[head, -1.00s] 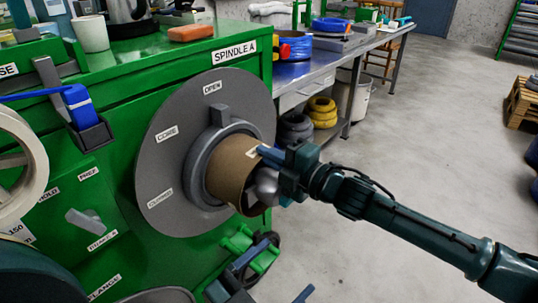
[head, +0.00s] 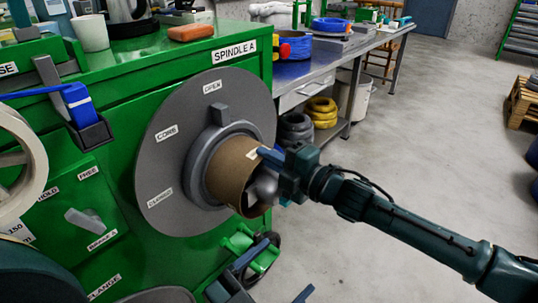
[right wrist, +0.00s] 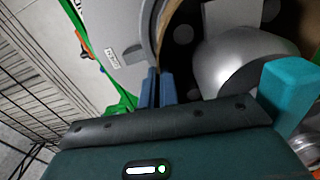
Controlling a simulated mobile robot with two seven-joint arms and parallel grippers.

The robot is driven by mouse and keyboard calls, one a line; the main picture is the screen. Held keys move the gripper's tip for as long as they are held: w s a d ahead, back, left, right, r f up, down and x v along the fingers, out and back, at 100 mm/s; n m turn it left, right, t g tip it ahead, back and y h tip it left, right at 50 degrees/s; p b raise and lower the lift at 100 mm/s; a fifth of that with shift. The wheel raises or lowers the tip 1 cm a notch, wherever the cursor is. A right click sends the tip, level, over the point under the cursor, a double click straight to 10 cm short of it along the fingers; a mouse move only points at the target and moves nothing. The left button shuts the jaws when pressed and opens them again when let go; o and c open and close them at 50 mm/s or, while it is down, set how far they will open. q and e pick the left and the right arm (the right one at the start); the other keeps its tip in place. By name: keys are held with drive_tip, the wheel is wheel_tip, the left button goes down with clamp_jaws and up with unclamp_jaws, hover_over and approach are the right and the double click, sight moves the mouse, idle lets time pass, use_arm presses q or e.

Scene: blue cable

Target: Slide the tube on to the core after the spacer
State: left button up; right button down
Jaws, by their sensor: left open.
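The brown cardboard tube (head: 229,165) sits in front of the grey spindle disc (head: 165,140), its inner end inside or against a grey collar (head: 198,170). I cannot tell whether this collar is the spacer. A rounded silver piece, likely the core's end (head: 265,184), shows in the tube's mouth and in the right wrist view (right wrist: 240,62). My right gripper (head: 268,158) is at the tube's outer rim. In the right wrist view its blue fingers (right wrist: 157,88) are close together on the tube wall. My left gripper (head: 277,274) is below, open and empty, fingers apart.
The green cabinet (head: 120,70) carries the SPINDLE A sign. A grey lever (head: 90,222) and a blue clamp-like part (head: 78,103) project at the left. A metal bench (head: 310,70) stands behind. Open floor (head: 420,150) lies right. A teal block (right wrist: 290,82) shows beside the silver piece.

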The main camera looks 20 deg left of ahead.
drive_tip(key=shift+s+a+f, duration=0.15)
drive_tip(key=shift+f, duration=0.1)
drive_tip(key=c, duration=1.9)
unclamp_jaws()
drive_tip(key=shift+a, duration=0.15)
drive_tip(key=o, duration=0.8)
drive_tip(key=shift+d, duration=0.2)
drive_tip(key=shift+d+f, duration=0.1)
drive_tip(key=shift+f, duration=0.4)
drive_tip(key=c, duration=0.3)
drive_tip(key=shift+d+p, duration=0.55)
drive_tip(key=shift+p, duration=0.05)
drive_tip(key=shift+s+d, duration=0.1)
drive_tip(key=shift+d, duration=0.05)
